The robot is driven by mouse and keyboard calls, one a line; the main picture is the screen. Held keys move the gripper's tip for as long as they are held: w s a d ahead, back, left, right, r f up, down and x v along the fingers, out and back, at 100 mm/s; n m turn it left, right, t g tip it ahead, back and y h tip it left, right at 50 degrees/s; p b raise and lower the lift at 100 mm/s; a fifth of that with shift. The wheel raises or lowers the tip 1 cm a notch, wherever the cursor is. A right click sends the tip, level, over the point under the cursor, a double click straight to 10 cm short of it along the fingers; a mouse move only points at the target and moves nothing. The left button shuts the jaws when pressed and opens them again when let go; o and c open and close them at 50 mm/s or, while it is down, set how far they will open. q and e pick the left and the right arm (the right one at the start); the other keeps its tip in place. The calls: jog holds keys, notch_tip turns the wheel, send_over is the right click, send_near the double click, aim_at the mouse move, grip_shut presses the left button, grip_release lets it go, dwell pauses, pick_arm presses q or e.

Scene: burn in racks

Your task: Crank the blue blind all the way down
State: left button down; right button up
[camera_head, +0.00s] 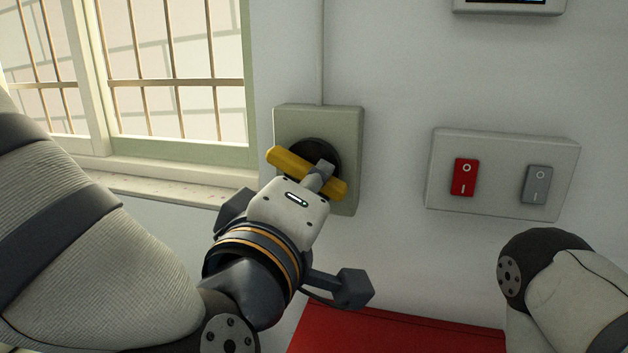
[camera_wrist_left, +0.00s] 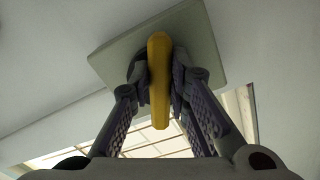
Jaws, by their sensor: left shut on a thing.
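A yellow crank handle (camera_head: 289,161) sits on a round black hub (camera_head: 318,153) in a pale wall plate (camera_head: 345,125) beside the window. My left gripper (camera_head: 322,175) is at the handle, shut on it near the middle. In the left wrist view the handle (camera_wrist_left: 160,85) stands between the two fingers (camera_wrist_left: 160,75), with the plate (camera_wrist_left: 205,45) behind it. In the head view the handle slants down to the right. No blue blind shows in the window part in view. My right arm shows at the lower right, but its gripper is not visible.
A barred window (camera_head: 175,75) with a sill (camera_head: 160,187) is left of the plate. A switch panel (camera_head: 500,190) with a red and a grey switch is on the right. A red surface (camera_head: 395,335) lies below. A screen (camera_head: 510,5) is cut off above.

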aim_at(291, 169)
pick_arm(q)
jog(key=a+m, duration=0.1)
jog(key=m, duration=0.9)
jog(key=a+r+m, duration=0.1)
jog(key=m, duration=1)
jog(key=w+a+m, duration=0.1)
jog(key=m, duration=0.9)
jog(key=shift+r+m, duration=0.15)
jog(key=shift+m, duration=0.15)
jog(key=shift+d+r+m, duration=0.1)
jog(key=shift+r+m, duration=0.05)
jog(key=shift+m, duration=0.95)
jog(key=shift+r+m, duration=0.1)
jog(key=shift+m, duration=1)
jog(key=c, duration=1.5)
grip_release()
jog(key=shift+f, duration=0.1)
